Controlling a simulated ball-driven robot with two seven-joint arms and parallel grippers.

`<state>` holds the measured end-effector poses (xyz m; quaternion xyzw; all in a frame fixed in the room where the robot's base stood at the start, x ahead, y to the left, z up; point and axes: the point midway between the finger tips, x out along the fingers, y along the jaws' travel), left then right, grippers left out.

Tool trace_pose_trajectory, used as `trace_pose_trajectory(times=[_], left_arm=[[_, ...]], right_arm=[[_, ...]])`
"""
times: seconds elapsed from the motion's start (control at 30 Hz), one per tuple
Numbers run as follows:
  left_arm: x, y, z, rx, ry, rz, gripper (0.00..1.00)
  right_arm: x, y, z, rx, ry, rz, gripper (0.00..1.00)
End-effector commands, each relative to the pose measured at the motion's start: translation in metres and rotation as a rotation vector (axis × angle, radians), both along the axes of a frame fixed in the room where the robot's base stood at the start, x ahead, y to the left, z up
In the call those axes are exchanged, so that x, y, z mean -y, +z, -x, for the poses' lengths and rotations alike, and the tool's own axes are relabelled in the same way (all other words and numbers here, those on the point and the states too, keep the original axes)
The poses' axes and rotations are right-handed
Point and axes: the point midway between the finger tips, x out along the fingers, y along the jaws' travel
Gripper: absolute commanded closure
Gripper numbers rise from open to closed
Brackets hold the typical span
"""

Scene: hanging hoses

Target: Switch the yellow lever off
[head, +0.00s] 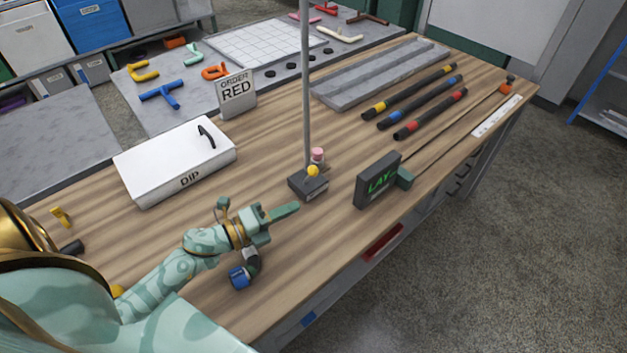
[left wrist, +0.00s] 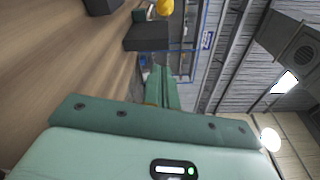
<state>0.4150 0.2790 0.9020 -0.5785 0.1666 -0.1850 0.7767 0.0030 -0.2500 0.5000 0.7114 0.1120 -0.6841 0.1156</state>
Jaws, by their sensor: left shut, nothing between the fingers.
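A round yellow knob (head: 313,171), which looks like the lever's end, sits above a small dark box (head: 308,186) at the foot of a thin upright pole. In the left wrist view the yellow knob (left wrist: 164,7) is cut by the top edge, above the dark box (left wrist: 147,37). The lever's stem is too small to make out. My left gripper (head: 297,208) is shut and empty. Its green fingers (left wrist: 158,75) point at the box from the near left, apart from it. My right gripper is out of view.
A pink-topped piece (head: 318,154) stands behind the knob. A dark LAY display (head: 378,180) stands to the right. The white DIP box (head: 175,160) lies to the left. A blue-ended dark piece (head: 240,277) is below my left wrist. The tall pole (head: 306,80) rises from the box.

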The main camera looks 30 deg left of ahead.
Motion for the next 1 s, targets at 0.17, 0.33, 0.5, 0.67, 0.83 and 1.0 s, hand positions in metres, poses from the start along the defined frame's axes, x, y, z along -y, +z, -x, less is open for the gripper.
trace_pose_trajectory(times=[0.17,0.33,0.5,0.67,0.83,1.0], left_arm=[[0.0,-0.011,0.0,-0.006,0.0,-0.001,1.0],[0.0,-0.009,0.0,-0.005,-0.001,0.0,1.0],[0.001,-0.009,-0.002,-0.004,0.0,0.0,1.0],[0.01,-0.01,-0.018,-0.002,-0.001,0.001,1.0],[0.027,-0.011,-0.049,-0.002,-0.001,0.0,1.0],[0.044,-0.014,-0.081,-0.003,0.0,0.001,1.0]], right_arm=[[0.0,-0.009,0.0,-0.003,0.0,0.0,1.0],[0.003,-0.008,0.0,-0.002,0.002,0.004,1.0],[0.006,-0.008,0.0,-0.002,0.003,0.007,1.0],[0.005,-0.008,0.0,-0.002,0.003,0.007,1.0],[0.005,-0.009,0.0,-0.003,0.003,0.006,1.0],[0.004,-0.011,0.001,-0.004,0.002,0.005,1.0]])
